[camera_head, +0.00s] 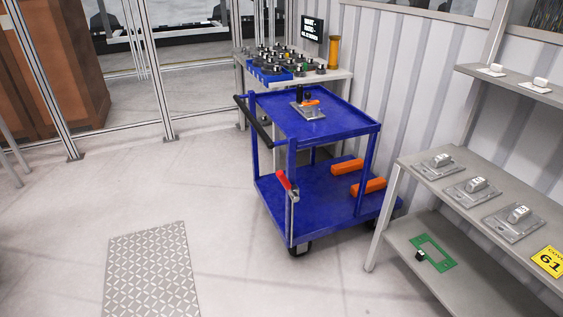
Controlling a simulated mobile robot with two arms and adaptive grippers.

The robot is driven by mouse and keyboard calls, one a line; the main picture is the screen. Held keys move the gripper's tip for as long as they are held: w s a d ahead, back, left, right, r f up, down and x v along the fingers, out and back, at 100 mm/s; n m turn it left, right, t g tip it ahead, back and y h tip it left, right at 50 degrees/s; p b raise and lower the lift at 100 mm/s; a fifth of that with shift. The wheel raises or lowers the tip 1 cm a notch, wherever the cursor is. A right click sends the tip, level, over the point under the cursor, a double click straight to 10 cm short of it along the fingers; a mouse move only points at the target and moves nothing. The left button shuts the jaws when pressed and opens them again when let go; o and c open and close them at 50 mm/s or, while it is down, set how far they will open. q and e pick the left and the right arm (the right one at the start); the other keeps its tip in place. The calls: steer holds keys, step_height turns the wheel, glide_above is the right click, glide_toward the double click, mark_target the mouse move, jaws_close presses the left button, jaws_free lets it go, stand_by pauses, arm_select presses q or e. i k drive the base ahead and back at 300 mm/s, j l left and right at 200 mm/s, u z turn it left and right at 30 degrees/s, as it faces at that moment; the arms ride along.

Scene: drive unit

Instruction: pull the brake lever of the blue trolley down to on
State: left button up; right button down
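The blue trolley (318,124) stands in the middle of the head view, with an upper tray and a lower deck. Its brake lever (284,181) has a red grip and is mounted on the front corner post. The red grip slants up and to the left from a grey pivot (294,193). A black push handle (253,121) sticks out at the trolley's left side. Neither of my grippers is in view.
A grey shelf unit (384,210) stands close at the trolley's right. A table (341,75) with several dark round parts is behind it. Orange blocks (347,167) lie on the lower deck. A patterned floor plate (151,272) lies front left; the floor there is clear.

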mark_target(282, 177)
steer(key=i+j+z, duration=0.1)
steer(key=i+j, duration=0.6)
steer(key=i, duration=0.1)
